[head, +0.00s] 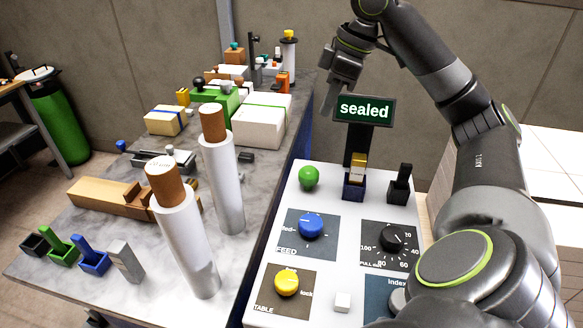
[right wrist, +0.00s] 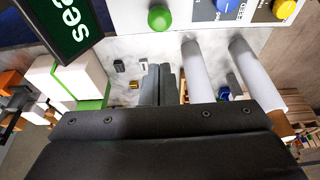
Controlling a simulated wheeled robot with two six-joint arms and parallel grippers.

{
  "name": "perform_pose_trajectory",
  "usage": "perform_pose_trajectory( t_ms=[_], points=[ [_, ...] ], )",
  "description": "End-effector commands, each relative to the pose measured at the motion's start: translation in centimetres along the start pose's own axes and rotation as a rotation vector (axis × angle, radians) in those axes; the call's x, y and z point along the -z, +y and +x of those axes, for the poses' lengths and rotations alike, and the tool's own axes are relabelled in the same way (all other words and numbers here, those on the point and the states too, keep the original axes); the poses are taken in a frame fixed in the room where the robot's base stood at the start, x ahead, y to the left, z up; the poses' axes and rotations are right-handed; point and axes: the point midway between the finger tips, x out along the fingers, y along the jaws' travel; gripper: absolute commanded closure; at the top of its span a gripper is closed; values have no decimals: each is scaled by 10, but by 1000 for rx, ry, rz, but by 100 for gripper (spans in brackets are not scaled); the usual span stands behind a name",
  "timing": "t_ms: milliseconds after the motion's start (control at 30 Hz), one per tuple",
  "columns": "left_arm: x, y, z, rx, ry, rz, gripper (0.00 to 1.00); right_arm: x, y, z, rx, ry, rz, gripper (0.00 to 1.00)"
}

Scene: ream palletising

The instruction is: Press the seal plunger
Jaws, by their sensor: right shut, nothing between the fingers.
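A sign (head: 365,110) reading "sealed" stands on a black post behind the white control panel (head: 320,190). It also shows, cut off, in the right wrist view (right wrist: 65,25). No part is labelled as the plunger. A round green knob (head: 308,177) sits at the panel's far left corner, and it shows in the right wrist view (right wrist: 160,18). Right of it are a gold-topped block in a dark blue holder (head: 354,187) and a black upright piece (head: 400,184). My right gripper (head: 327,112) is shut and empty, raised left of the sign, apart from the panel. My left gripper is out of view.
The panel also has a blue knob (head: 311,225), a black dial (head: 392,237) and a yellow knob (head: 287,282). Left of it, a marble table (head: 100,220) bears two white rolls (head: 185,240), a wooden block (head: 110,195), wrapped reams (head: 262,122) and small holders.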

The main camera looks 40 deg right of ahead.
Motion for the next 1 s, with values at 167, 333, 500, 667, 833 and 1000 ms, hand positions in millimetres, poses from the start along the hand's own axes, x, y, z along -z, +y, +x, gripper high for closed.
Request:
perform_pose_trajectory(
  t_ms=[167, 333, 500, 667, 833, 1000],
  points=[
    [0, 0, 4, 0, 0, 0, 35, -5, -2, -3, -3, -14, 15, 100],
    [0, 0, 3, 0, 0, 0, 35, -5, -2, -3, -2, -13, 14, 100],
    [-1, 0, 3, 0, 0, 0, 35, -5, -2, 1, -2, -13, 14, 100],
    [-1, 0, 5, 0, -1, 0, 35, -6, -2, 21, 1, -15, 13, 100],
    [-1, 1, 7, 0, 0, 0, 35, -6, -3, 57, 3, -14, 13, 100],
    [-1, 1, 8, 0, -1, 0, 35, -6, -3, 93, 3, -13, 12, 100]
  ],
)
